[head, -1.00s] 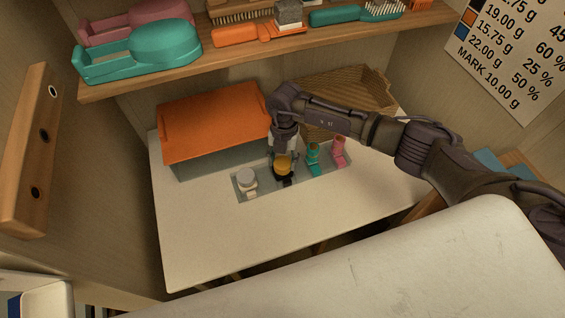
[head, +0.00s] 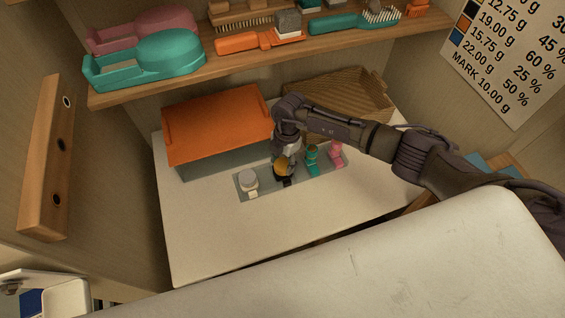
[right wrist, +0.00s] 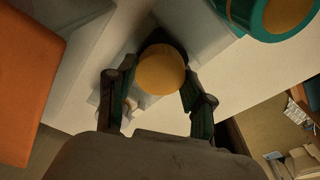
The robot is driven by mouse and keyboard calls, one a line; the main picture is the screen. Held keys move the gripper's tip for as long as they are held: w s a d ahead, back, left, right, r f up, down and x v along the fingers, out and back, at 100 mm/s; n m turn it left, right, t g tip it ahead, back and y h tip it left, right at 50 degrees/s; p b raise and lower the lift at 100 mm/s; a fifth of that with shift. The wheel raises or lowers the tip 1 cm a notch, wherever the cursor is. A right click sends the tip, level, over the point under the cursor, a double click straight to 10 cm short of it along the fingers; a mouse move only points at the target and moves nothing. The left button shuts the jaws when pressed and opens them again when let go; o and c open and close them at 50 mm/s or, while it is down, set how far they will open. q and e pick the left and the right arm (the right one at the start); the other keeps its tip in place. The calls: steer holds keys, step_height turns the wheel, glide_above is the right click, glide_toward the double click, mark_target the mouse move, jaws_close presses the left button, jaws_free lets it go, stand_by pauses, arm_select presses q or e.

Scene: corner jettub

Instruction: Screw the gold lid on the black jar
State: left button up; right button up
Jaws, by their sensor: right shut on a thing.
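The gold lid (head: 281,167) sits at the top of the black jar (head: 287,181) on the grey tray in the head view. In the right wrist view the gold lid (right wrist: 160,70) lies between my fingers, and a dark part of the black jar (right wrist: 154,40) shows behind it. My right gripper (head: 284,163) points down and is shut on the gold lid. Its fingers cover part of the lid in the head view. Whether the lid's thread is engaged cannot be seen. My left gripper is not in view.
The grey tray (head: 262,187) also holds a white jar (head: 248,181), a teal jar (head: 312,160) and a pink jar (head: 337,153). An orange-lidded box (head: 218,122) and a woven basket (head: 345,98) stand behind. A wooden shelf (head: 300,48) hangs above. The white tabletop's front is clear.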

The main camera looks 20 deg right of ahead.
mark_target(286, 161)
steer(key=o, duration=0.8)
steer(key=shift+o, duration=0.2)
steer(key=shift+r, duration=0.1)
step_height(286, 161, up, 12)
steer(key=d, duration=0.1)
steer(key=shift+w+d, duration=0.15)
steer(key=shift+w, duration=0.2)
steer(key=shift+f, duration=0.2)
